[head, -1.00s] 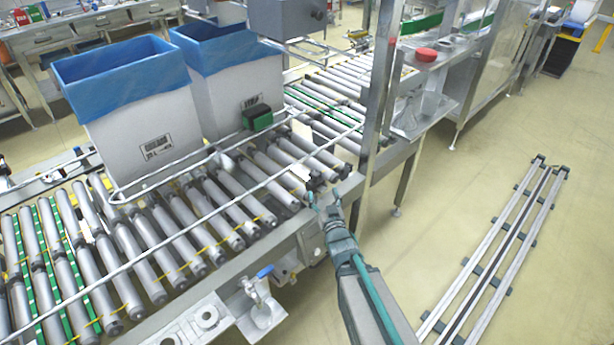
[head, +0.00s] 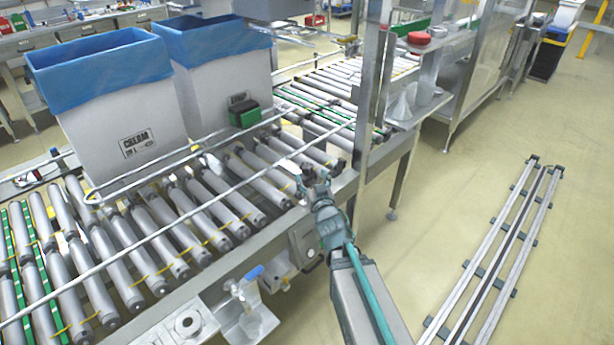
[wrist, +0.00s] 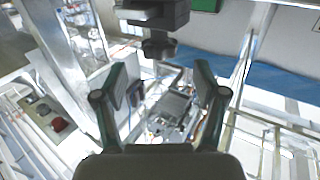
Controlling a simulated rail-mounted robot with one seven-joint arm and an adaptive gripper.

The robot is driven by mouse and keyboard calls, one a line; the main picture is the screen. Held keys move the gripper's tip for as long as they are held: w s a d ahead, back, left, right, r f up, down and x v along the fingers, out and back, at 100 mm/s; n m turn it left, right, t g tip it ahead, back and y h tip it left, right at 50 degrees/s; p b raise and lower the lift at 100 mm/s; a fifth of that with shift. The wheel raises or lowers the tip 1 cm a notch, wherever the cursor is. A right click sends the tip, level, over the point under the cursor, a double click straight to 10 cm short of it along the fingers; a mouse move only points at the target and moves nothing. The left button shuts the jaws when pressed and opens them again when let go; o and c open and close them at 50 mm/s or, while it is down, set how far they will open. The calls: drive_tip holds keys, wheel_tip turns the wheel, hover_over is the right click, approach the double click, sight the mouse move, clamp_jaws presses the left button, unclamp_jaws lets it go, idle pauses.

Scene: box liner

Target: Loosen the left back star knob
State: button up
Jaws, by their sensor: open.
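In the wrist view, a dark lobed knob (wrist: 159,48) sits on the underside of a dark clamp block (wrist: 156,14) with a light metal bar. I cannot tell whether it is the left back one. My gripper (wrist: 160,82) is open, its two green-padded fingers apart with nothing held between them. The knob appears just above the gap between the fingertips, apart from both pads. In the head view my gripper (head: 313,184) is over the near edge of the roller conveyor (head: 225,208). The knob cannot be made out clearly there.
Two white boxes with blue liners (head: 105,70) (head: 225,38) stand at the back left. Long guide rails (head: 170,222) cross above the rollers. A metal upright (head: 372,100) stands close to the right of my gripper.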

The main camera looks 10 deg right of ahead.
sight(307, 166)
drive_tip(key=shift+w+f+b, duration=0.25)
drive_tip(key=shift+w+b, duration=0.2)
drive_tip(key=shift+b, duration=0.05)
drive_tip(key=shift+w+a+r+p, duration=0.15)
drive_tip(key=shift+w+p, duration=0.2)
drive_tip(key=shift+w, duration=0.95)
drive_tip(key=shift+w+r+p, duration=0.1)
drive_tip(key=shift+w+p, duration=0.2)
drive_tip(key=shift+w, duration=0.95)
drive_tip(key=c, duration=1.2)
drive_tip(key=shift+o, duration=0.3)
drive_tip(key=r+p, duration=0.1)
drive_tip(key=p, duration=0.3)
drive_tip(key=shift+w, duration=0.1)
drive_tip(key=shift+p, duration=0.55)
drive_tip(key=n+y+p, duration=0.1)
drive_tip(key=p, duration=0.5)
drive_tip(key=shift+y, duration=0.4)
drive_tip(key=shift+f+n+y+p, duration=0.25)
drive_tip(key=shift+n+y+p, duration=0.05)
drive_tip(key=shift+p, duration=0.3)
drive_tip(key=shift+f, duration=0.15)
